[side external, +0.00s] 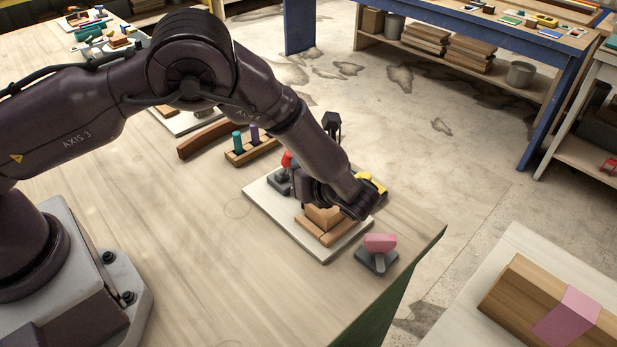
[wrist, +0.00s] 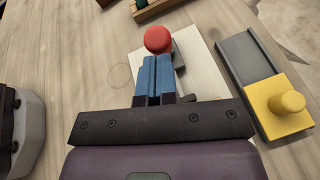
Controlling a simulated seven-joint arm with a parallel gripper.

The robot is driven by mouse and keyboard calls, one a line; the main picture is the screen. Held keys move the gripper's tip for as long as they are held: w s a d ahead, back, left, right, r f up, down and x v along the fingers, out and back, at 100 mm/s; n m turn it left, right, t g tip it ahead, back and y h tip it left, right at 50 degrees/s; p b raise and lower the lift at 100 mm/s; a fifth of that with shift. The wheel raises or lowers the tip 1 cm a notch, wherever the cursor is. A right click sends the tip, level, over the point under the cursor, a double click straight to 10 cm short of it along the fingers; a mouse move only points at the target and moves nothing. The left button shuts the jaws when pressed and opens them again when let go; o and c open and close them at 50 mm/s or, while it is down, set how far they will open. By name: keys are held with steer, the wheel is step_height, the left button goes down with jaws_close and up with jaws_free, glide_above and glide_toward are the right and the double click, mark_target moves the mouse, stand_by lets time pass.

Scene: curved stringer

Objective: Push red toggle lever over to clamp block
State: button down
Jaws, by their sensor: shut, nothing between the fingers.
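The red toggle lever (side external: 287,160) stands on a dark base (side external: 279,180) at the back left of a pale board (side external: 262,196). In the wrist view its round red knob (wrist: 158,39) is just beyond the tips of my gripper (wrist: 156,62). The blue fingers are shut together and empty; I cannot tell whether they touch the knob. The wooden block (side external: 322,216) sits against light wooden stops (side external: 322,236) on the board, partly hidden by my wrist in the side view. My fingertips are hidden there.
A yellow knobbed slider (wrist: 280,110) on a grey rail (wrist: 243,58) lies right of my gripper. A pink-handled lever (side external: 380,242) stands near the table corner. A wooden rack (side external: 252,151) with coloured pegs is behind the board. The table's left front is clear.

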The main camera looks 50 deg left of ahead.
steer(key=shift+a+r, duration=0.1)
steer(key=shift+a, duration=0.05)
stand_by(0.3)
steer(key=shift+a+r+h, duration=0.15)
steer(key=shift+a+h, duration=0.05)
steer(key=shift+h, duration=0.1)
steer(key=a+r+h, duration=0.1)
steer(key=a+h, duration=0.1)
steer(key=a+r+h, duration=0.1)
steer(key=h, duration=0.1)
steer(key=shift+a+r+n, duration=0.1)
steer(key=shift+a+n, duration=0.3)
steer(key=a+h, duration=0.6)
steer(key=shift+a+g, duration=0.15)
steer(key=shift+g, duration=0.15)
stand_by(0.4)
